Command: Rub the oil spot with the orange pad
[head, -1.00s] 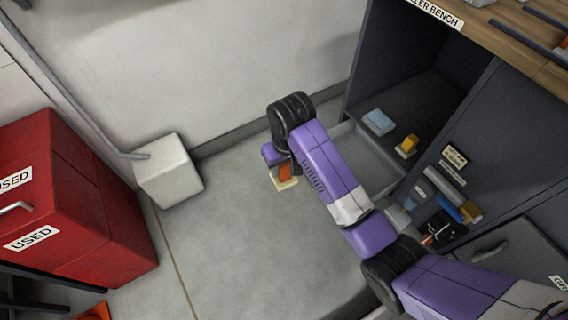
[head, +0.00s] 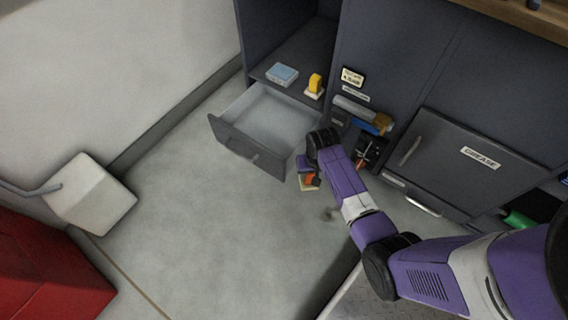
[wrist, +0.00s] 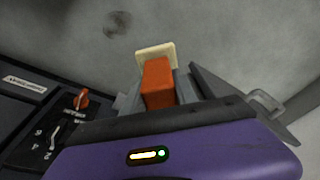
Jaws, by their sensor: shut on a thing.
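The oil spot (head: 328,214) is a small dark smudge on the grey floor, just right of and below my gripper in the head view. It also shows in the wrist view (wrist: 117,24) as a round dark patch at the upper left. My gripper (head: 307,176) is shut on the orange pad (wrist: 157,84), an orange block handle with a flat cream face. In the head view the pad (head: 312,180) is partly hidden by my gripper. The pad is apart from the spot; its height above the floor is hard to tell.
An open grey drawer (head: 225,132) juts out beside my gripper. A yellow-handled pad (head: 315,84) and a blue box (head: 282,74) sit on the shelf behind it. A grease door (head: 455,155) stands at right. The floor left of the arm is clear.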

